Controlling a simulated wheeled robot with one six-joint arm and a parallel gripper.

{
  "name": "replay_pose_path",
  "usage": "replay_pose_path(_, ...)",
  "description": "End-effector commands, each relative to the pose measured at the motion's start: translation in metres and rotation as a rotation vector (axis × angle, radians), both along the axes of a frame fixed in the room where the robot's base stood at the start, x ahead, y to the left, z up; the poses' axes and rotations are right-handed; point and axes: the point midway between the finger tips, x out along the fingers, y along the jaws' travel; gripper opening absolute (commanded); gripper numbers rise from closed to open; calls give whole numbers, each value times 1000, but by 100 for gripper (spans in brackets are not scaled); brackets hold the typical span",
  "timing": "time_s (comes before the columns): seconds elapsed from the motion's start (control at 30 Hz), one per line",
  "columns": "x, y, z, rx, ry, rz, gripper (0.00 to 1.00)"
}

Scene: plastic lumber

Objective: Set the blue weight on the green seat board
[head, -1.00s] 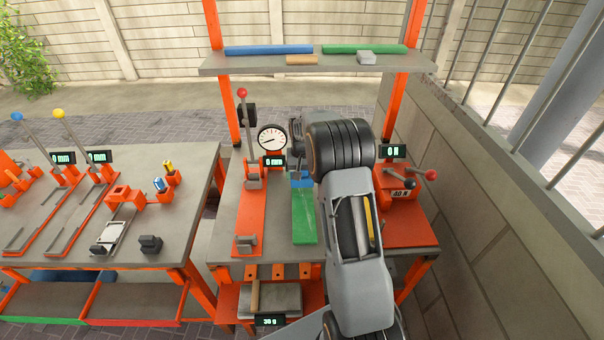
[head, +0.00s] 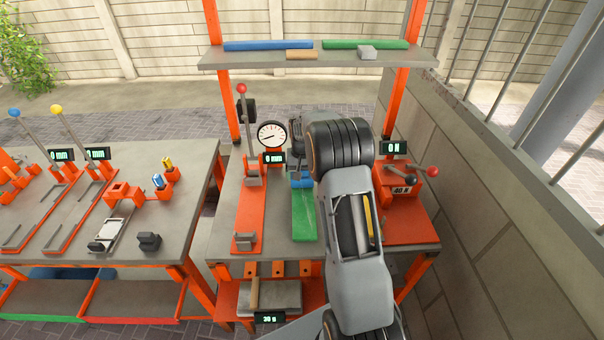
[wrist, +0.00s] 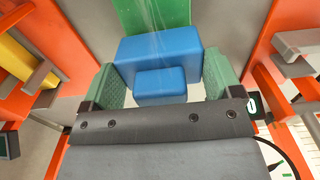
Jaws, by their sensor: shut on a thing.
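The blue weight (wrist: 160,48) is a block with a smaller blue knob on its near face. My gripper (wrist: 162,65) is shut on it, with a green textured finger on each side. In the head view the weight (head: 301,179) shows over the far end of the green seat board (head: 304,220), partly hidden by my arm. The board lies lengthwise on the bench and also shows beyond the weight in the wrist view (wrist: 150,15). I cannot tell whether the weight touches the board. My fingers are mostly hidden in the head view.
A red-knobbed lever stand (head: 250,180) and a dial gauge (head: 272,135) stand left of the board. An orange fixture (head: 400,190) stands to the right. A shelf (head: 240,60) holding colored boards spans the back. Another bench (head: 60,240) is at left.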

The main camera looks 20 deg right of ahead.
Motion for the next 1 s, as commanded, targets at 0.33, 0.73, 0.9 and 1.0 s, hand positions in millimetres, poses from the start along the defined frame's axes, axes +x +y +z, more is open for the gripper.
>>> replay_pose_path(0.33,1,0,-4,-1,-6,0,12)
replay_pose_path(0.73,1,0,-7,-1,-4,0,100)
replay_pose_path(0.9,-1,0,-11,1,4,0,100)
replay_pose_path(1.0,-1,0,-11,1,3,0,100)
